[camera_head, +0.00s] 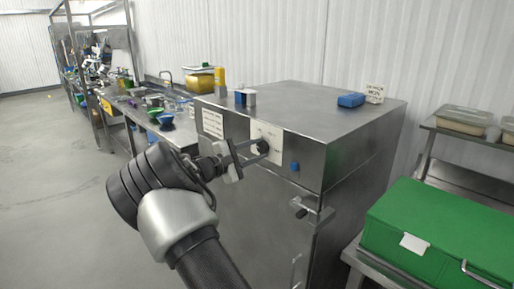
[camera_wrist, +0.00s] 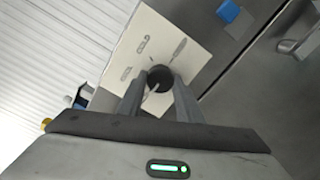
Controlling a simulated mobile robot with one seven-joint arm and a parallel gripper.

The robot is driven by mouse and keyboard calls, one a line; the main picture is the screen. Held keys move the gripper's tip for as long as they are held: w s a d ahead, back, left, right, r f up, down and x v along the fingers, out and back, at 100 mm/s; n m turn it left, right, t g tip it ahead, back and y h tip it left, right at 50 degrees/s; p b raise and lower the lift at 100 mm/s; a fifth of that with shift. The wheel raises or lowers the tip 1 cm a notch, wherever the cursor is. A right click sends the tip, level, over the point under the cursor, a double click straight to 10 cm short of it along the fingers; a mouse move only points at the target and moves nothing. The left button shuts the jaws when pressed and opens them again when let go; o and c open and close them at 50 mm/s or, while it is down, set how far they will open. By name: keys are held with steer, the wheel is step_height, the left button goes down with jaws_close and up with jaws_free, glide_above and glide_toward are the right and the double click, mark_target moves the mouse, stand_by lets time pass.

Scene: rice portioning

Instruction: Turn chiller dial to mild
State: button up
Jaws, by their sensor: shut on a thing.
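The chiller (camera_head: 300,125) is a large steel cabinet in the middle of the head view. Its dial (camera_head: 263,147) is a round black knob on a pale panel (camera_head: 274,133) on the upper front face. In the wrist view the dial (camera_wrist: 160,78) shows a light pointer line, and marks are printed around it on the panel (camera_wrist: 150,40); their words are too small to read. My gripper (camera_head: 258,150) is at the dial, shut on it with one finger on each side. In the wrist view the two fingers (camera_wrist: 158,97) flank the dial.
A blue button (camera_head: 294,167) sits right of the panel, above a latch handle (camera_head: 305,212). A blue block (camera_head: 351,100) and small sign (camera_head: 374,93) stand on the chiller. A green box (camera_head: 440,232) is at right. A cluttered counter (camera_head: 150,118) runs behind at left; floor at left is clear.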

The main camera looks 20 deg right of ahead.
steer(key=shift+n, duration=0.3)
steer(key=o, duration=1)
steer(key=shift+o, duration=0.2)
steer(key=v, duration=1.7)
steer(key=shift+a, duration=0.2)
steer(key=shift+s, duration=0.1)
